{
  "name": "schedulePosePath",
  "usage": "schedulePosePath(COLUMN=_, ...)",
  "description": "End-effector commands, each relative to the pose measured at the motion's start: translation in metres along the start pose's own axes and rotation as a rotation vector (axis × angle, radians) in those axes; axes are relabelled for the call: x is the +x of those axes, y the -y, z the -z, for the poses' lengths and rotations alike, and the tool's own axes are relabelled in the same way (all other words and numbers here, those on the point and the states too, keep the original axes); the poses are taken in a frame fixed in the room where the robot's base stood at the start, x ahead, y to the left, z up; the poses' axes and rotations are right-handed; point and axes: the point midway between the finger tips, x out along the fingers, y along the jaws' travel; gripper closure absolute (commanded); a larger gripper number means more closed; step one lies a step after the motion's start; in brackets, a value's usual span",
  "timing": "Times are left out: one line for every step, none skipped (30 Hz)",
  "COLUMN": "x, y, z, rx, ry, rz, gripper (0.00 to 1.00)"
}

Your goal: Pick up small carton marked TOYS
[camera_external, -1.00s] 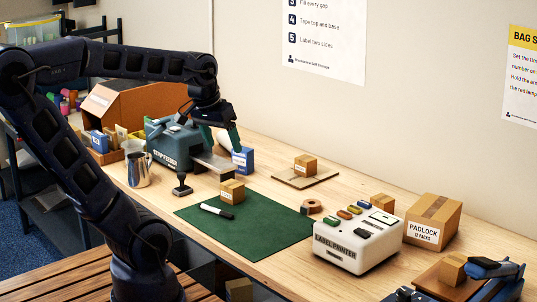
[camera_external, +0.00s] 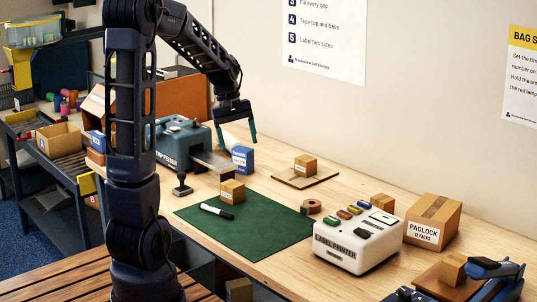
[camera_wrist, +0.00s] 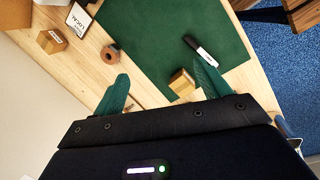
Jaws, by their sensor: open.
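Several small tan cartons are in view, and their labels are too small to read, so I cannot tell which is marked TOYS. One (camera_external: 232,191) stands on the green mat (camera_external: 255,225); it also shows in the wrist view (camera_wrist: 181,83), near the right finger. Another (camera_external: 305,165) stands on a thin wooden board by the wall. A third (camera_external: 452,268) is on a brown board at the front right. My gripper (camera_external: 238,138) is open and empty, raised above the bench behind the mat. Both green fingers show in the wrist view (camera_wrist: 163,76).
A black-and-white marker (camera_external: 216,211) lies on the mat. A tape roll (camera_external: 311,206), white label printer (camera_external: 358,241) and PADLOCK carton (camera_external: 432,221) stand to the right. The strip feeder (camera_external: 178,145), blue box (camera_external: 243,159) and black stamp (camera_external: 181,185) are at left.

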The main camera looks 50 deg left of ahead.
Motion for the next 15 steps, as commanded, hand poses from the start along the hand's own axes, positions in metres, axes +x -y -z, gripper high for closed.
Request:
schedulePosePath(x=0.007, y=0.002, z=0.015, rx=-0.05, ry=0.017, rz=0.002, gripper=0.25)
schedulePosePath(x=0.012, y=0.002, z=0.023, rx=-0.077, ry=0.026, rz=0.003, gripper=0.25)
schedulePosePath(x=0.017, y=0.004, z=0.035, rx=-0.116, ry=0.037, rz=0.003, gripper=0.25)
schedulePosePath(x=0.021, y=0.005, z=0.043, rx=-0.144, ry=0.046, rz=0.003, gripper=0.25)
schedulePosePath(x=0.025, y=0.006, z=0.051, rx=-0.173, ry=0.055, rz=0.003, gripper=0.25)
schedulePosePath(x=0.031, y=0.008, z=0.062, rx=-0.211, ry=0.066, rz=0.004, gripper=0.25)
schedulePosePath(x=0.035, y=0.01, z=0.07, rx=-0.239, ry=0.074, rz=0.004, gripper=0.25)
schedulePosePath(x=0.04, y=0.011, z=0.078, rx=-0.269, ry=0.083, rz=0.005, gripper=0.25)
schedulePosePath(x=0.046, y=0.014, z=0.089, rx=-0.307, ry=0.095, rz=0.004, gripper=0.25)
schedulePosePath(x=0.051, y=0.017, z=0.098, rx=-0.336, ry=0.103, rz=0.005, gripper=0.25)
schedulePosePath(x=0.056, y=0.019, z=0.105, rx=-0.363, ry=0.112, rz=0.006, gripper=0.25)
schedulePosePath(x=0.062, y=0.023, z=0.116, rx=-0.4, ry=0.122, rz=0.006, gripper=0.25)
schedulePosePath(x=0.066, y=0.025, z=0.123, rx=-0.426, ry=0.129, rz=0.006, gripper=0.25)
schedulePosePath(x=0.071, y=0.028, z=0.129, rx=-0.449, ry=0.137, rz=0.007, gripper=0.25)
schedulePosePath(x=0.076, y=0.031, z=0.137, rx=-0.479, ry=0.145, rz=0.008, gripper=0.25)
